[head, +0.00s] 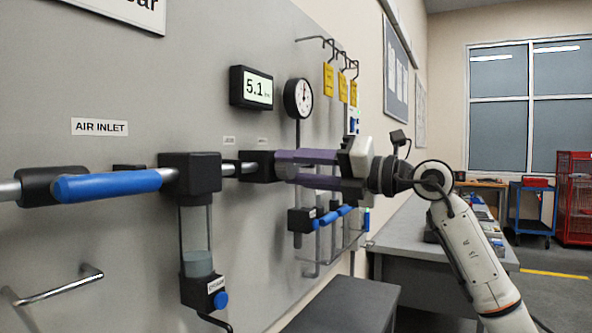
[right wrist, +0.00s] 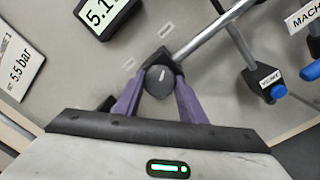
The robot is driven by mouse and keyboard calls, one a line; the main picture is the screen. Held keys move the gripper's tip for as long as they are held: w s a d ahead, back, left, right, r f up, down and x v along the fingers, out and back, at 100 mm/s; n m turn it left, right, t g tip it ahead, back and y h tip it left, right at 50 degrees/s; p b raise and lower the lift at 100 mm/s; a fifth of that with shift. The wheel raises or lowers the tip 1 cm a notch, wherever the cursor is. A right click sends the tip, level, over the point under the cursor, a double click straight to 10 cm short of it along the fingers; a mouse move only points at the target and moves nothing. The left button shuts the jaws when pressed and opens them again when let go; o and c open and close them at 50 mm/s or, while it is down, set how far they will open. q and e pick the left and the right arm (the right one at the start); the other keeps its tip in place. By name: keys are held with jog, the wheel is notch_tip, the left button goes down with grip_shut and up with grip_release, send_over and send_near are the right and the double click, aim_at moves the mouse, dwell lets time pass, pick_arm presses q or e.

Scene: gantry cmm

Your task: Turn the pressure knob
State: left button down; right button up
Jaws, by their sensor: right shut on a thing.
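The pressure knob (right wrist: 159,82) is a dark round cap with a light mark on its face, on the black regulator block (head: 257,166) of the air line. My right gripper (head: 287,167) reaches in from the right, and its purple fingers are shut on the knob. In the right wrist view one finger lies on each side of it. In the head view the fingers mostly hide the knob. The digital display (head: 258,89) reads 5.1, and a round dial gauge (head: 298,98) is to its right. My left gripper is not in view.
A blue-handled lever (head: 108,185) and a filter bowl (head: 197,250) stand out from the panel at left. Yellow tags (head: 328,80) hang on hooks at the back. A sign reading 5.5 bar (right wrist: 17,72) shows in the right wrist view. A grey table (head: 345,302) stands below.

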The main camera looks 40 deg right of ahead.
dwell(0.5)
jog(key=o, duration=1.1)
jog(key=shift+c, duration=0.2)
jog(key=shift+s+d+f+b, duration=0.2)
jog(key=shift+s+b, duration=0.25)
jog(key=shift+s, duration=0.05)
pick_arm(q)
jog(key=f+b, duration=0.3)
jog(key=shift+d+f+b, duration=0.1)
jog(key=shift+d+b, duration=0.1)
jog(key=shift+b, duration=0.1)
pick_arm(e)
jog(key=v, duration=0.9)
jog(key=shift+r, duration=0.15)
jog(key=shift+s, duration=0.15)
